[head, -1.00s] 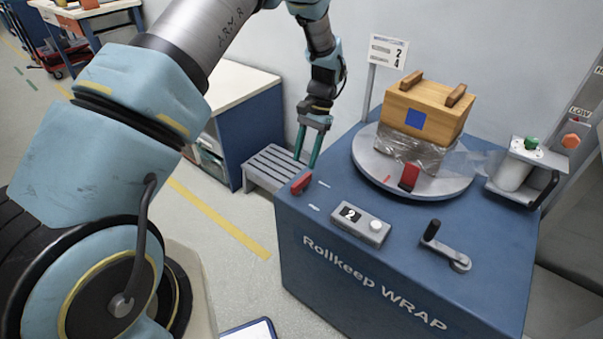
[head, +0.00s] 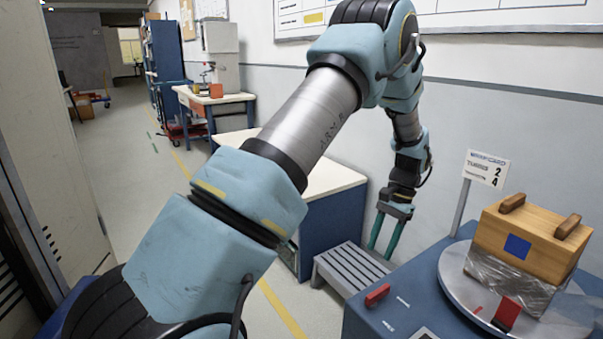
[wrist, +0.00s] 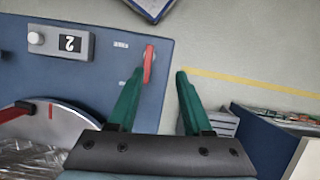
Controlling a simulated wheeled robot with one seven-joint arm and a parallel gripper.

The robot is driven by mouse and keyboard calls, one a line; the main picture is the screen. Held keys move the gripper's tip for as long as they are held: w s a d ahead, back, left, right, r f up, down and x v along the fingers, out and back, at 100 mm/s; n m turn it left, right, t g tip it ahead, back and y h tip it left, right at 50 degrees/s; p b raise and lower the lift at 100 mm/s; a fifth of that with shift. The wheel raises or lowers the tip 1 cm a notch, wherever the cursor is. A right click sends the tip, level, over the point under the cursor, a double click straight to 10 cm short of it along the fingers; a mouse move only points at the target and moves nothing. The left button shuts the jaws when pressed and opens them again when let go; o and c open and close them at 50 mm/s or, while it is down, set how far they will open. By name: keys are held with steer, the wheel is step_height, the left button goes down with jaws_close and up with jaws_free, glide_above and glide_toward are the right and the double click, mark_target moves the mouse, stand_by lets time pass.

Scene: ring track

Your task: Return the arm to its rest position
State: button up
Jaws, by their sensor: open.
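My arm reaches up and over across the head view, and my gripper (head: 384,240) hangs with its fingers pointing down. Its two green fingers are apart with nothing between them. It is above the grey step stool and to the left of the blue wrapping machine's top. In the wrist view the open fingers (wrist: 157,100) also show empty, with the red lever (wrist: 148,64) on the machine beyond the left finger.
The blue machine (head: 415,290) bears a round turntable (head: 452,283) with a wooden box (head: 530,240) partly wrapped in film. A grey step stool (head: 345,268) stands left of it. A white-topped blue cabinet (head: 330,226) is behind my arm. The aisle at left has open floor.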

steer(key=w+a+r+n+h, duration=0.25)
steer(key=a+r, duration=0.35)
steer(key=a, duration=0.3)
steer(key=s+a+r+n+t+p, duration=0.1)
steer(key=s+a+r+n, duration=0.1)
steer(key=a, duration=0.5)
steer(key=s+a+r+n+t+p, duration=0.1)
steer(key=s+a+r+n, duration=0.2)
steer(key=a, duration=0.5)
steer(key=s+a+r+n+t+h+p, duration=0.1)
steer(key=s+a+r+n, duration=0.1)
steer(key=s+a+r, duration=0.2)
steer(key=s+a, duration=0.1)
steer(key=a, duration=0.2)
steer(key=shift+s+a+t, duration=0.35)
steer(key=shift+t, duration=0.05)
steer(key=shift+n, duration=0.25)
